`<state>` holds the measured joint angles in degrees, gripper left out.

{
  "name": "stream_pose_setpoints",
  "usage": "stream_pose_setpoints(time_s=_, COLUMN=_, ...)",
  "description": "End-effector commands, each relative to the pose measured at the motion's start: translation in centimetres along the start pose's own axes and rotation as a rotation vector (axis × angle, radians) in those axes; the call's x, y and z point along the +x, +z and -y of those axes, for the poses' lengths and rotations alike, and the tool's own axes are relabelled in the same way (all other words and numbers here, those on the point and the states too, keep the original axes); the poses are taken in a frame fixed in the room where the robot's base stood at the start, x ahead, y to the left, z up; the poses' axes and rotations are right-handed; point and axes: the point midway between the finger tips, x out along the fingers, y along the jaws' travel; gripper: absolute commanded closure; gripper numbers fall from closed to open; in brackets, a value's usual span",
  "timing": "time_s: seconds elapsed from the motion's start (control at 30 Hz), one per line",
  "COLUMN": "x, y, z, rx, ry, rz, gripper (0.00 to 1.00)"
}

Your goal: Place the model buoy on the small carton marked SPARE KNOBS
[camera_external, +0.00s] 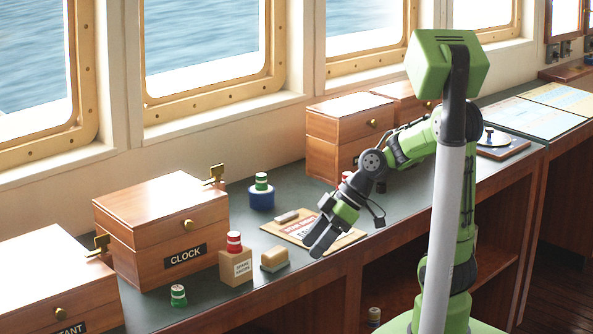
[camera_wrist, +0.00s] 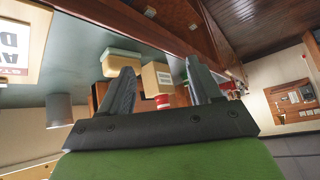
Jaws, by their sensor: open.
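The small carton marked SPARE KNOBS (camera_external: 236,268) stands on the counter in front of the CLOCK box. A red-and-white banded buoy-like piece (camera_external: 234,242) sits upright on it. Similar green-and-white pieces are on the counter (camera_external: 178,296) and on a blue round holder (camera_external: 261,182); I cannot tell which is the model buoy. My gripper (camera_external: 314,247) is open and empty, to the right of the carton and apart from it. In the upside-down wrist view, the carton (camera_wrist: 156,77) and red-and-white piece (camera_wrist: 163,101) show between my fingers (camera_wrist: 160,66).
A tan block (camera_external: 274,259) stands right of the carton. A flat sign with red lettering (camera_external: 288,230) lies near my gripper. The CLOCK box (camera_external: 160,230) stands behind the carton. A grey cylinder (camera_wrist: 60,108) shows in the wrist view. Counter between the CLOCK box and the blue holder (camera_external: 261,199) is clear.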

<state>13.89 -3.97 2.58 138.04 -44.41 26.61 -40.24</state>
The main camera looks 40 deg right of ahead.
Motion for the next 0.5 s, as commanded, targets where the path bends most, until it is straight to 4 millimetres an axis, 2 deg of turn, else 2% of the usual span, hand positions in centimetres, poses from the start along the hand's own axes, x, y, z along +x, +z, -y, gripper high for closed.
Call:
stream_pose_setpoints(time_s=0.1, x=-4.7, y=3.6, z=0.7, rx=0.227, ry=0.254, rz=0.161, gripper=0.36)
stream_pose_setpoints(time_s=0.2, x=-9.0, y=6.7, z=1.4, rx=0.48, ry=0.459, rz=0.185, gripper=0.36)
stream_pose_setpoints(time_s=0.3, x=-12.0, y=9.0, z=2.2, rx=0.681, ry=0.586, rz=0.155, gripper=0.36)
stream_pose_setpoints(time_s=0.4, x=-13.2, y=10.2, z=2.7, rx=0.784, ry=0.637, rz=0.132, gripper=0.36)
stream_pose_setpoints(time_s=0.5, x=-13.4, y=10.4, z=2.7, rx=0.805, ry=0.645, rz=0.129, gripper=0.36)
